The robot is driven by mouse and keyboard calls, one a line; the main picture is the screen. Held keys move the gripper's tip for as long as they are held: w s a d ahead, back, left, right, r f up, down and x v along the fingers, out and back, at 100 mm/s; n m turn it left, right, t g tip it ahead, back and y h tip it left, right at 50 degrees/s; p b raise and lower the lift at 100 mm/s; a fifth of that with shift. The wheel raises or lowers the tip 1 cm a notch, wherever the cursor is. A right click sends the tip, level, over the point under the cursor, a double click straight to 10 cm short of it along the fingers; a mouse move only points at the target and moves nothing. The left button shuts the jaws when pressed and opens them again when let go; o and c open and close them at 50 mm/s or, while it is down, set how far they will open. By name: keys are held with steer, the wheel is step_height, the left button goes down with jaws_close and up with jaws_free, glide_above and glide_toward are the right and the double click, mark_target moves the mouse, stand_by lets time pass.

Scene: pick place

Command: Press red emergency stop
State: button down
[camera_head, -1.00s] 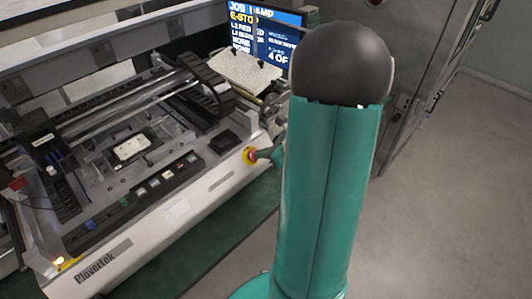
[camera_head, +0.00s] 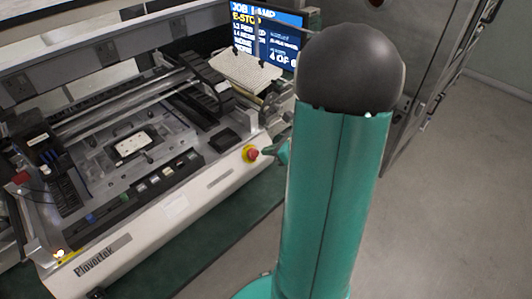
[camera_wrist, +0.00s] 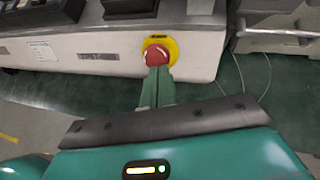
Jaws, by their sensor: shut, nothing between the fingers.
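The red emergency stop (camera_head: 252,154) is a round red button on a yellow disc, on the front right of the white machine. It also shows in the wrist view (camera_wrist: 156,54), at upper centre. My gripper (camera_wrist: 156,72) is shut and empty, its green fingers pointing at the button. In the wrist view the fingertips overlap the button's lower edge; I cannot tell whether they touch it. In the head view the gripper tip (camera_head: 267,151) shows just right of the button, and my arm hides most of the gripper.
The white Plovertek machine (camera_head: 175,207) fills the left. A row of coloured buttons (camera_head: 153,181) lies along its top front edge. A blue screen (camera_head: 268,38) stands behind, with "E-STOP" partly readable. A grey cabinet (camera_head: 432,60) stands at the right. The floor (camera_head: 460,190) at right is clear.

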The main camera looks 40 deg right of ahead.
steer(key=v, duration=1)
steer(key=shift+s+r, duration=0.15)
steer(key=shift+r, duration=0.1)
steer(key=w+a+r+n+g+y, duration=0.1)
steer(key=a+r+n+g, duration=0.1)
steer(key=a+n, duration=0.3)
steer(key=w+a+r+n+g+y, duration=0.1)
steer(key=w+a+r+n, duration=0.1)
steer(key=a+n, duration=0.35)
steer(key=s+a+r+n+h, duration=0.2)
steer(key=s+a+r+n, duration=0.1)
steer(key=a+n, duration=0.7)
steer(key=s+a+r+n+g+h, duration=0.1)
steer(key=s+a+r+n+h, duration=0.2)
steer(key=a+n, duration=0.7)
steer(key=shift+s+a+r+n+g, duration=0.25)
steer(key=shift+r+n, duration=0.2)
steer(key=shift+n, duration=0.5)
